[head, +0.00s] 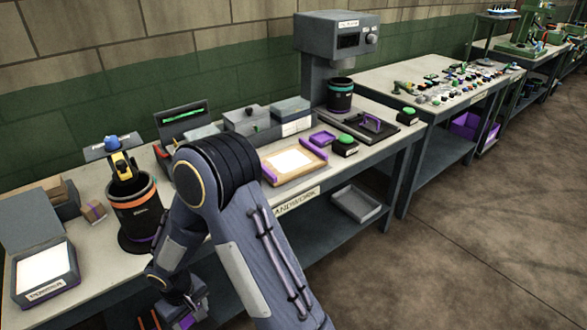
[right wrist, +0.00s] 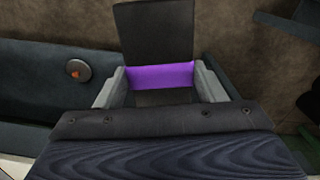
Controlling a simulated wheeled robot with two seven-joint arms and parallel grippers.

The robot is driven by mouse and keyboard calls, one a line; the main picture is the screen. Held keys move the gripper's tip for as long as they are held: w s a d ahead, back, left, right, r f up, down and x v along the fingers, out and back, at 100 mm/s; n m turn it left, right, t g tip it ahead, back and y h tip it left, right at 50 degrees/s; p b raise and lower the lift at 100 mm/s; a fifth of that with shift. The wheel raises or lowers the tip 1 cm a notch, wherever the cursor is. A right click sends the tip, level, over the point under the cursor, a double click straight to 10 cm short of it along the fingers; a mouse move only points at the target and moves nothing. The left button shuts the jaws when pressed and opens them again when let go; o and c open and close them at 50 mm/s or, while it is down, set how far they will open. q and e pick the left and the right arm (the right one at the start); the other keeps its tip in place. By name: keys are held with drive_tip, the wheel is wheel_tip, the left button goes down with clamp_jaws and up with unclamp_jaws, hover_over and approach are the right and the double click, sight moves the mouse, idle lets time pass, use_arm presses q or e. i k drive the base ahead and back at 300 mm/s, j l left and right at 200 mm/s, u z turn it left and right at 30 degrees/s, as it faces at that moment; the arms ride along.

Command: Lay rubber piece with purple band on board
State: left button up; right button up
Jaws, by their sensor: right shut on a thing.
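My right gripper (right wrist: 160,88) is shut on a dark rubber piece (right wrist: 153,30) with a purple band (right wrist: 162,75); the band sits between the two grey fingers. In the head view my right gripper (head: 185,305) hangs low at the bottom, in front of the bench's front edge, with a bit of purple showing by it. A wooden board (head: 271,173) with a white sheet and purple strips at its ends lies on the bench, up and right of this gripper and well apart from it. My left gripper is out of view.
On the bench (head: 330,179), a black pot with an orange rim (head: 135,215) stands left of my arm. A grey press (head: 337,38) stands behind. My arm hides part of the bench.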

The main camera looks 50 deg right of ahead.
sight(289, 160)
drive_tip(key=k+l, duration=0.1)
drive_tip(key=l, duration=1.4)
drive_tip(key=k+l, duration=0.15)
drive_tip(key=l, duration=0.55)
